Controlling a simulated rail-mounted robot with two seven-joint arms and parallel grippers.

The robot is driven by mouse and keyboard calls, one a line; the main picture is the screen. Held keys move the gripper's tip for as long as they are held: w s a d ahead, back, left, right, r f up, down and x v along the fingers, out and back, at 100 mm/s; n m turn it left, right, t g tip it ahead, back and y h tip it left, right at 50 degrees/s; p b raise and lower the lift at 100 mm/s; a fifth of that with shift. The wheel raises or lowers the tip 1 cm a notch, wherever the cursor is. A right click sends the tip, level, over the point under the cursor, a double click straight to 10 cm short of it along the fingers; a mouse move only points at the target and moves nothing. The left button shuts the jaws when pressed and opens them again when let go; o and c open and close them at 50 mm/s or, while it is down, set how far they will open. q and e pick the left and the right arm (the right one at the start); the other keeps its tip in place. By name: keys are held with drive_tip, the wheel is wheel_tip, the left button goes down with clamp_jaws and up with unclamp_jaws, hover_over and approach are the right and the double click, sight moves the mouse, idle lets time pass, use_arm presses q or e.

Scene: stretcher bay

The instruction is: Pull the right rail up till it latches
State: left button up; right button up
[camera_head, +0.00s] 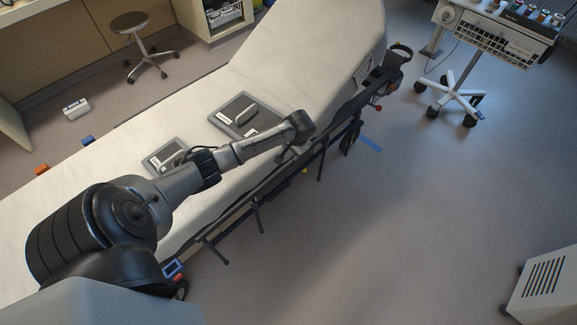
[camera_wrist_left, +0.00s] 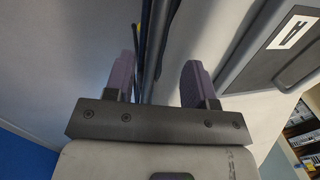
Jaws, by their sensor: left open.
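The right rail (camera_head: 275,182) is a dark bar frame with short posts along the stretcher's near long side. It sits low, beside and below the mattress edge. My left gripper (camera_head: 299,148) is at the rail's middle to upper part, pointing down, mostly hidden under my wrist in the head view. In the left wrist view, its two purple-grey fingers (camera_wrist_left: 160,72) are open, and dark bars of the rail (camera_wrist_left: 156,45) run between them. Contact with the fingers cannot be told. My right gripper is not in view.
The stretcher's cream mattress (camera_head: 85,180) carries a large dark panel (camera_head: 262,122) and a smaller device (camera_head: 160,160). A wheeled instrument cart (camera_head: 490,45) stands at upper right. A stool (camera_head: 130,25) stands beyond the stretcher.

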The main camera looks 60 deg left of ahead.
sight(288, 164)
use_arm(q)
drive_tip(key=f+b, duration=0.1)
drive_tip(key=f, duration=0.2)
drive_tip(key=a+f+b, duration=0.1)
drive_tip(key=f+b, duration=0.1)
drive_tip(key=f, duration=0.2)
drive_tip(key=a+f+b, duration=0.1)
drive_tip(key=f, duration=0.3)
drive_tip(key=shift+s, duration=0.3)
clamp_jaws()
